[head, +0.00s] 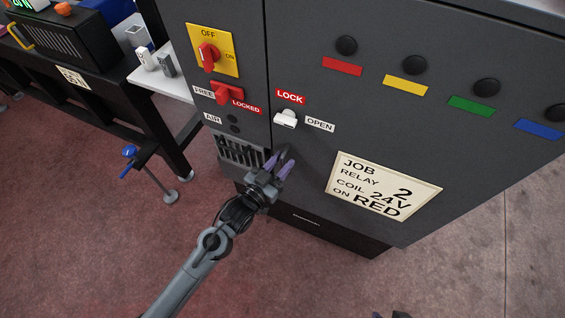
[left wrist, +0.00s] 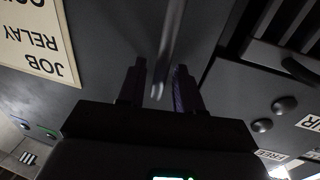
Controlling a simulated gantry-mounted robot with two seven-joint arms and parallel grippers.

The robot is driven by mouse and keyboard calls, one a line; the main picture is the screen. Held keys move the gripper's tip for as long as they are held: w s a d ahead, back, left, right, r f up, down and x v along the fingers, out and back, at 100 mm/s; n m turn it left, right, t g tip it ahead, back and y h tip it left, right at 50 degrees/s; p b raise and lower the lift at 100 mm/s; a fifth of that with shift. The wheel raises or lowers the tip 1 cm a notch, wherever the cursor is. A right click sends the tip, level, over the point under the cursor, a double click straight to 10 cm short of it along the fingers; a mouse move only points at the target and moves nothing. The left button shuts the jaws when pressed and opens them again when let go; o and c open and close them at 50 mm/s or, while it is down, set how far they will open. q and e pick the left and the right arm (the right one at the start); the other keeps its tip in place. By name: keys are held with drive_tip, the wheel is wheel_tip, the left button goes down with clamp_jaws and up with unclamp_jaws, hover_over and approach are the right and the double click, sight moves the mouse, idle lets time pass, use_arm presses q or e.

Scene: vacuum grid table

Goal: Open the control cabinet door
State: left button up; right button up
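The dark grey control cabinet door (head: 310,155) fills the middle and right of the head view and looks closed. Its pale latch handle (head: 286,119) sits at the door's left edge, between the LOCK and OPEN labels. My left gripper (head: 283,158) is open just below the handle, its purple-padded fingers pointing up toward it. In the left wrist view a pale metal bar (left wrist: 171,45), probably the handle, runs into the gap between the spread fingers (left wrist: 162,88); I see no clear contact. Dark tips at the head view's bottom edge may be my right gripper (head: 391,315).
Left of the door are a red rotary switch (head: 208,55) on a yellow plate and a red FREE/LOCKED lever (head: 228,91). Several black knobs line the door's top. A JOB sign (head: 384,187) is on the door.

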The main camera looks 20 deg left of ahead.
use_arm(q)
drive_tip(key=shift+w+d, duration=0.1)
drive_tip(key=shift+w, duration=0.25)
clamp_jaws()
drive_tip(key=shift+s, duration=0.15)
